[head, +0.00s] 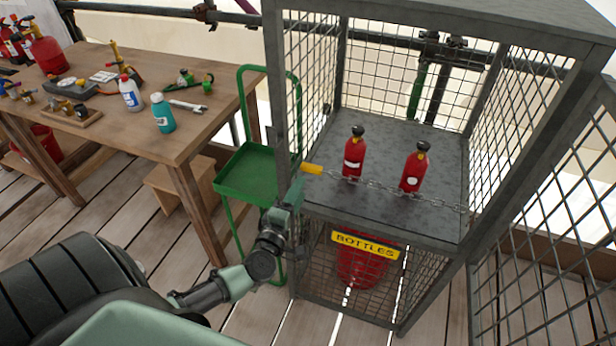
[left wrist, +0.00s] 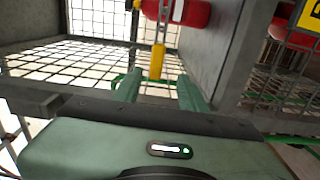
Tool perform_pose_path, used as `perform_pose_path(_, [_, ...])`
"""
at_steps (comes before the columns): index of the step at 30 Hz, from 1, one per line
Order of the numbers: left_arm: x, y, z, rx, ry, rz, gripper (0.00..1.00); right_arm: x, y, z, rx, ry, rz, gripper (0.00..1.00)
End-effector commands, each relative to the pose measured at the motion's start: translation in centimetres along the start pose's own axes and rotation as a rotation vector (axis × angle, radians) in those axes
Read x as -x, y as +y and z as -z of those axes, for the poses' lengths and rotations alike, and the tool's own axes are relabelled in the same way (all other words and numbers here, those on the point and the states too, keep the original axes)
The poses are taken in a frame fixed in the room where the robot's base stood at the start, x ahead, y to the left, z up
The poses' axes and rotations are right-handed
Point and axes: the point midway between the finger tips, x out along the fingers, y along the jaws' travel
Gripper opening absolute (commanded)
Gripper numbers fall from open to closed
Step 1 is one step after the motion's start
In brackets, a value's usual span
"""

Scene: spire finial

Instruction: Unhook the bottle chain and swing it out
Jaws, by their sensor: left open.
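The bottle chain (head: 390,187) hangs across the open front of the wire cage, from its left side to the right post. Its left end carries a yellow grip (head: 312,169), by the left front post (head: 281,130). My left gripper (head: 297,183) is at that post, just beside and below the yellow grip. In the left wrist view my left gripper (left wrist: 158,88) is open and empty. The yellow grip (left wrist: 157,62) lines up with the gap between its fingers, its near end about at the fingertips. I cannot tell if they touch. The hook itself is hidden. My right gripper is out of view.
Two red extinguishers (head: 354,155) (head: 415,170) stand on the cage shelf behind the chain. A "BOTTLES" sign (head: 365,246) hangs below. A green trolley (head: 240,172) stands close left, then a cluttered wooden workbench (head: 190,130). A mesh panel (head: 560,220) stands at right.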

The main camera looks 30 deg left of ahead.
Motion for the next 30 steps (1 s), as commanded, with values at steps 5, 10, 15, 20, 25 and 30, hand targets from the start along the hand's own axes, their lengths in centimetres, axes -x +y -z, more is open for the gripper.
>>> perform_pose_path(5, [-2.1,0.7,0.1,0.023,0.007,-0.01,0.42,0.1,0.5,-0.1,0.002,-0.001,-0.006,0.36])
perform_pose_path(10, [-4.9,0.6,0.1,0.021,0.006,-0.008,0.42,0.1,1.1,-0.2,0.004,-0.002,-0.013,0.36])
perform_pose_path(15, [-7.0,0.5,0.1,0.02,0.005,-0.007,0.42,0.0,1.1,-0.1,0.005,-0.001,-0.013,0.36])
perform_pose_path(20, [-7.8,0.5,0.1,0.021,0.005,-0.005,0.42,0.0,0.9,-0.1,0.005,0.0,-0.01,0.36])
perform_pose_path(25, [-7.8,0.5,0.1,0.02,0.005,-0.005,0.42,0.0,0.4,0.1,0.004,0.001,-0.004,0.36])
perform_pose_path(30, [-7.8,0.5,0.1,0.02,0.005,-0.005,0.11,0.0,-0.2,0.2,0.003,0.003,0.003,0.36])
